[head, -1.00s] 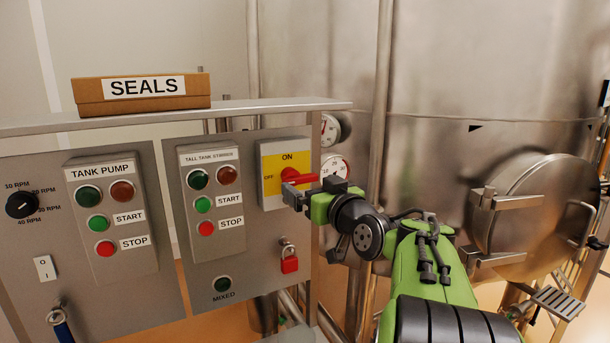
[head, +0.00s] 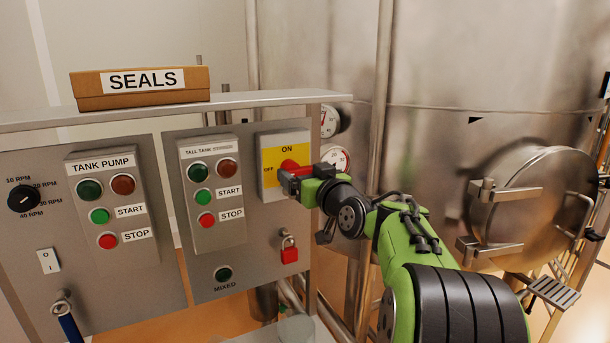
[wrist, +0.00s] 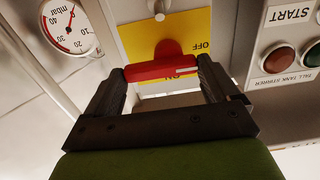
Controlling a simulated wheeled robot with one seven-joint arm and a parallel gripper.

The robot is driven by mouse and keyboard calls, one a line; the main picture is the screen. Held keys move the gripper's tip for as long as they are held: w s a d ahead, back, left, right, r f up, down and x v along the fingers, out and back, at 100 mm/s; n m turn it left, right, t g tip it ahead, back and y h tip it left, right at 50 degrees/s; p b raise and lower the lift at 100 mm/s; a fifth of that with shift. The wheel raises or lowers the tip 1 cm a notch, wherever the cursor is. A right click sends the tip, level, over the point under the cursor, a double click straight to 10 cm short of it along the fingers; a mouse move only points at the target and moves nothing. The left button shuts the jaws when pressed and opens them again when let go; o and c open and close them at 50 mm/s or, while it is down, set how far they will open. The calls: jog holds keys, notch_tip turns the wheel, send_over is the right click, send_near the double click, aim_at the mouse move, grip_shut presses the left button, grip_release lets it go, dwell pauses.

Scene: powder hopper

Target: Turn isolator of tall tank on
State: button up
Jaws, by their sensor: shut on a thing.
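The isolator is a yellow plate marked ON at the top and OFF at the left, on a grey box (head: 270,143) at the panel's right end. Its red handle (wrist: 160,68) lies crosswise in the wrist view, with the round red hub behind it. My gripper (head: 291,181) is at the front of the isolator, shut on the red handle, with one finger at each end of it in the wrist view. In the head view the fingers and wrist hide most of the handle. The wrist view shows the plate upside down, with ON partly covered.
The tall tank stirrer box (head: 212,238) with lamps and START and STOP buttons is just left of the isolator. A red padlock (head: 289,254) hangs below. Pressure gauges (head: 335,157) and a vertical pipe (head: 379,110) stand close on the right.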

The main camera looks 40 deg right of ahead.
jog(key=m, duration=0.4)
jog(key=f+m, duration=0.1)
jog(key=m, duration=0.8)
jog(key=shift+w+a+f, duration=0.1)
jog(key=shift+a+f, duration=0.05)
jog(key=shift+a, duration=0.1)
jog(key=shift+m, duration=0.3)
dwell(0.3)
jog(key=o, duration=0.8)
jog(key=b+v, duration=0.4)
jog(key=v, duration=1.2)
jog(key=shift+w, duration=0.1)
